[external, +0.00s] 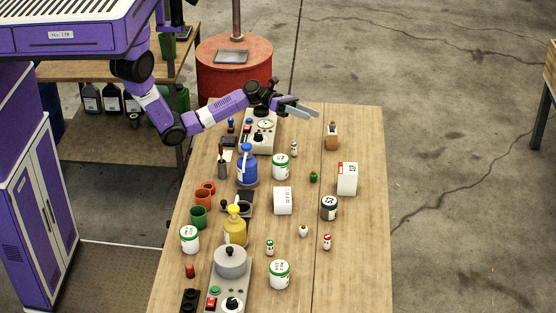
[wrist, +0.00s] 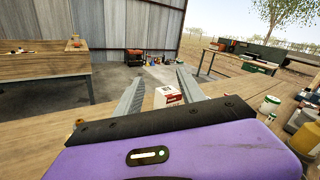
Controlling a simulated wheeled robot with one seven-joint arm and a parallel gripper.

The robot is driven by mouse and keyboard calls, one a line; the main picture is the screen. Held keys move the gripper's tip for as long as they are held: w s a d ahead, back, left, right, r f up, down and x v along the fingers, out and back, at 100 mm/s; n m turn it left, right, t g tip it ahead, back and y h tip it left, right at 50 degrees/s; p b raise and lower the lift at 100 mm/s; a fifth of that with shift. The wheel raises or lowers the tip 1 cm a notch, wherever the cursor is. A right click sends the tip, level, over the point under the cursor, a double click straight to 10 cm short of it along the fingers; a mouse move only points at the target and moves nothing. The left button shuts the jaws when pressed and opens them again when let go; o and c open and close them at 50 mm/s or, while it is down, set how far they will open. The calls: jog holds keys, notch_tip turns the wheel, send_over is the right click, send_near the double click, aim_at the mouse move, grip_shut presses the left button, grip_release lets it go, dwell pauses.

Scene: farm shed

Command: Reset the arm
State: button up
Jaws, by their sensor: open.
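My purple arm reaches from the left over the far part of the wooden table (external: 350,240) in the external view. My gripper (external: 306,110) is raised above the table's far end, pointing right, with nothing between its fingers. In the wrist view my gripper (wrist: 157,88) shows two grey fingers spread apart. A white box with red marking (wrist: 168,96) shows between and beyond them; this box also stands on the table in the external view (external: 347,179), apart from my gripper.
A yellow bottle (external: 235,230) and grey pot (external: 230,262) stand nearer. A red drum (external: 234,75) stands behind. The table's right side is mostly clear.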

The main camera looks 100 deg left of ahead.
jog(key=s+d+r+n+t+h+p, duration=0.1)
jog(key=s+d+r+n+t+h, duration=0.1)
jog(key=s+d+r+n, duration=0.3)
jog(key=s+d+r+n+t+h, duration=0.1)
jog(key=d+r+t, duration=0.15)
jog(key=d, duration=0.35)
jog(key=s+d+r+n+t+y+p, duration=0.1)
jog(key=s+d+r+n+t+y, duration=0.1)
jog(key=s+n, duration=0.3)
jog(key=s+d+r+n+t+y+p, duration=0.1)
jog(key=s+d+r+n+t+y, duration=0.15)
jog(key=s+n, duration=0.25)
jog(key=s+f+n+g+y+b, duration=0.2)
jog(key=s+f+n+g+y, duration=0.2)
jog(key=s+f+n, duration=0.6)
jog(key=s+a+f+n+g+y+b, duration=0.1)
jog(key=s+f+n+g+y, duration=0.3)
jog(key=s+f+n, duration=0.6)
jog(key=s+n+g+b, duration=0.1)
jog(key=s+n, duration=0.1)
jog(key=s, duration=0.4)
jog(key=shift+s+a+g+b, duration=0.2)
jog(key=shift+g+b, duration=0.1)
